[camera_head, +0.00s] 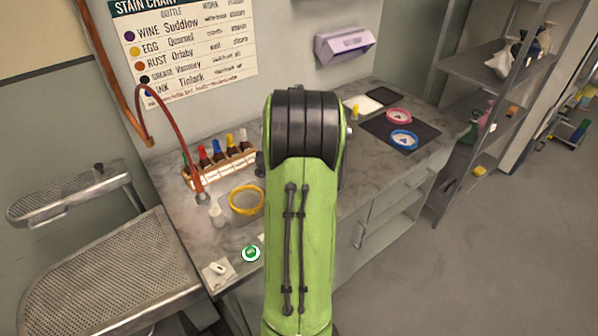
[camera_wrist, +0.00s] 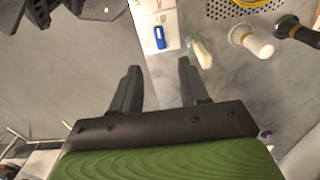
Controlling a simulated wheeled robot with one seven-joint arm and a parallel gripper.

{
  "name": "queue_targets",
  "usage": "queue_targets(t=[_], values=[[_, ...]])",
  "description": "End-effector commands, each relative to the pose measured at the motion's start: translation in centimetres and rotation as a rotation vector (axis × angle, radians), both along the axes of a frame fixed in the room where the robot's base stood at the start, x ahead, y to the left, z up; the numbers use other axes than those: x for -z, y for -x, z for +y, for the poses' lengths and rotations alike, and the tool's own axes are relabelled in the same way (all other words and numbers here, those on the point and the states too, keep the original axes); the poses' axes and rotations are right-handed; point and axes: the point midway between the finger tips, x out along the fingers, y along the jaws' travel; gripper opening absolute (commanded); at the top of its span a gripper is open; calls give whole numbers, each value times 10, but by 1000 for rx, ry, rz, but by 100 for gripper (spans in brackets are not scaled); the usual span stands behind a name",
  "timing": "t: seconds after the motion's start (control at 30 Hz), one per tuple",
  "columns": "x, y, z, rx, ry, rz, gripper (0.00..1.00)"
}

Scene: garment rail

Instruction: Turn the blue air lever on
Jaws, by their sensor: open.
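A small blue piece (camera_wrist: 160,37) that looks like the lever sits on a white plate (camera_wrist: 152,12) with red marks, at the top middle of the wrist view. My gripper (camera_wrist: 158,66) is open and empty, its two dark fingers apart. In that picture the blue piece lies just beyond the fingertips, between their lines, with no contact visible. In the head view my green arm covers the middle of the counter and my gripper is hidden. I cannot make out a blue lever there for certain.
A pale block (camera_wrist: 202,55) and a white-capped item (camera_wrist: 252,40) stand right of the fingers. The counter (camera_head: 180,205) holds a bottle rack (camera_head: 220,168), a yellow ring (camera_head: 247,199) and a dark mat (camera_head: 425,133) with pink and blue rings. A perforated metal board (camera_head: 110,275) is at left.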

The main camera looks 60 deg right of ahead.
Motion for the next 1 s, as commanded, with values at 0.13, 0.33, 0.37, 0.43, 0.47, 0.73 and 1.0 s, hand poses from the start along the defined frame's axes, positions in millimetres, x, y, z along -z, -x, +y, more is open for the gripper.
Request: queue_targets(t=[0.13, 0.33, 0.37, 0.43, 0.47, 0.73, 1.0], values=[[-33, -1, 0, -1, 1, 0, 45], [-45, 0, 0, -1, -1, 0, 45], [-45, 0, 0, -1, -1, 0, 45], [-44, 0, 0, -1, -1, 0, 45], [-44, 0, 0, -1, -1, 0, 45], [-44, 0, 0, -1, -1, 0, 45], [-54, -13, 15, -77, 18, -6, 45]])
